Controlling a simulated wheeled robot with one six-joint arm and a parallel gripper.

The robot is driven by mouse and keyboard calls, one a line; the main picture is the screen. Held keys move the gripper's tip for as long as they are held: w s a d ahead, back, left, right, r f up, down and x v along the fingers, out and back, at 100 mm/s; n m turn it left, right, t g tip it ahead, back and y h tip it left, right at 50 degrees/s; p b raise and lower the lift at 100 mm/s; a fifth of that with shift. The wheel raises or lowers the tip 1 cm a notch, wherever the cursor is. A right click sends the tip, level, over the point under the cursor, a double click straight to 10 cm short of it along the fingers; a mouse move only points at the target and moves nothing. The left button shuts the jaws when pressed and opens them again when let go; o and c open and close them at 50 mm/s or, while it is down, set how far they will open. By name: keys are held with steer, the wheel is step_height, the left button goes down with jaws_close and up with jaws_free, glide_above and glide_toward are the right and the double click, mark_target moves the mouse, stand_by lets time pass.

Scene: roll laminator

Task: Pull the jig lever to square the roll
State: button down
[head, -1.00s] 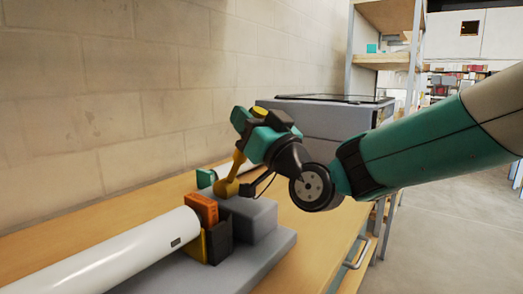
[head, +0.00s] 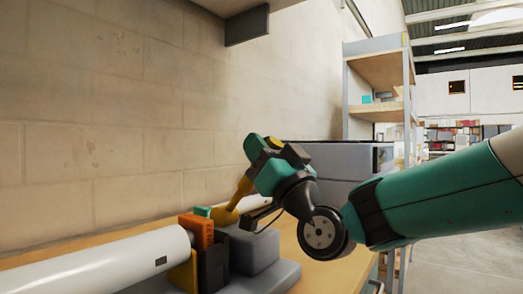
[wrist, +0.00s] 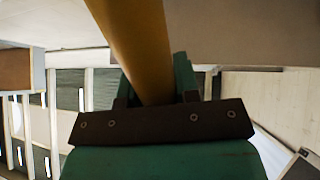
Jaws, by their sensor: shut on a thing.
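My gripper (head: 250,178) is shut on the upper end of the yellow jig lever (head: 231,207). The lever leans up and to the right from its pivot on the grey jig (head: 255,247). In the wrist view the lever (wrist: 135,45) runs up from between the jaws of my gripper (wrist: 155,95). The view does not show clearly whether the roll touches the blocks.
The jig stands on a wooden bench (head: 290,245) along a block wall (head: 90,130). A large grey machine (head: 335,160) sits behind my gripper. A shelf rack (head: 375,75) stands beyond it. Open floor (head: 455,270) lies to the right.

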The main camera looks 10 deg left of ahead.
steer(key=c, duration=0.8)
jaws_free()
steer(key=shift+c, duration=0.2)
steer(key=shift+s+d+f+b, duration=0.15)
steer(key=shift+f+b, duration=0.15)
steer(key=shift+b, duration=0.1)
steer(key=s+d+b, duration=0.5)
steer(key=s+d, duration=0.2)
steer(key=d, duration=0.2)
steer(key=shift+s+d, duration=0.4)
